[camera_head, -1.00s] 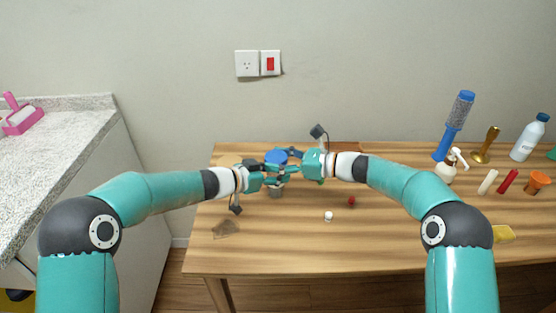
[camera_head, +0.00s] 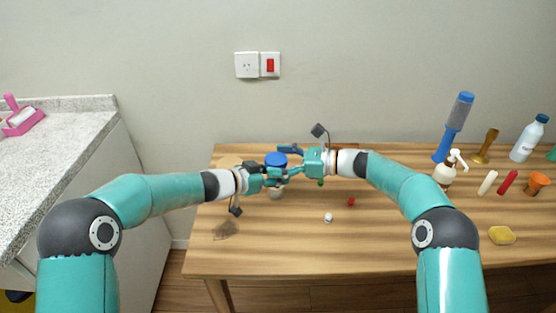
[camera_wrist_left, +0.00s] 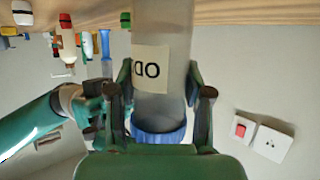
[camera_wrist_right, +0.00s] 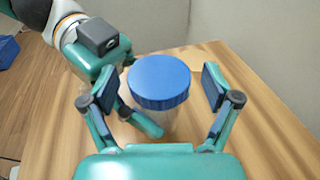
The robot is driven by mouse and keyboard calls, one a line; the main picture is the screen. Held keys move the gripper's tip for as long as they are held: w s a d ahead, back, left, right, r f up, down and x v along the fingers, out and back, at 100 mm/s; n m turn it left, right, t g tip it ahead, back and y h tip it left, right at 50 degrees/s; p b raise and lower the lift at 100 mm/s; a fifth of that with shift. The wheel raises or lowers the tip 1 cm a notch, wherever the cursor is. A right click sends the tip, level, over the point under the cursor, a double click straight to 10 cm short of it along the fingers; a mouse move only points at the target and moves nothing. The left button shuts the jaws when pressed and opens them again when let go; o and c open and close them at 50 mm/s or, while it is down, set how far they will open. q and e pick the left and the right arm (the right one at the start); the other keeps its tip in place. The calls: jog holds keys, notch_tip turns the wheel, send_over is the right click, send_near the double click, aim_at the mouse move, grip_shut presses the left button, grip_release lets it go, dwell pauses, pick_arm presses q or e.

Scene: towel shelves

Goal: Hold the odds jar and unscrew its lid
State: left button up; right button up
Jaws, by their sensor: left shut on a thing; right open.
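The odds jar (camera_head: 277,194) is a clear upright jar with a blue lid (camera_head: 276,159), at the left part of the table. In the left wrist view its frosted body (camera_wrist_left: 165,85) shows a cream label reading "OD". My left gripper (camera_wrist_left: 162,100) is shut on the jar body, just below the lid. My right gripper (camera_wrist_right: 158,100) is open, its fingers on either side of the lid (camera_wrist_right: 158,78), with visible gaps. The lid sits on the jar; whether its thread is loose cannot be told. Whether the jar's base touches the table is unclear.
On the wooden table (camera_head: 290,245) lie a small white item (camera_head: 328,217) and a red one (camera_head: 351,202). The front middle is clear.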

pick_arm(q)
jog(key=shift+f, duration=0.1)
pick_arm(e)
jog(key=shift+t, duration=0.3)
jog(key=shift+s+m+t+h, duration=0.1)
jog(key=shift+m+t+h, duration=0.7)
jog(key=shift+m+t, duration=0.8)
jog(key=shift+t, duration=0.3)
jog(key=shift+s+m+t+h, duration=0.1)
jog(key=shift+m+t+h, duration=0.2)
jog(key=shift+m+h, duration=0.15)
jog(key=shift+m+t+h, duration=0.85)
jog(key=shift+m+t, duration=0.1)
jog(key=shift+t, duration=0.15)
jog(key=shift+a, duration=0.1)
jog(key=shift+a+m+t+h, duration=0.1)
jog(key=shift+m+t+h, duration=1)
jog(key=shift+m+h, duration=0.4)
jog(key=shift+h, duration=0.2)
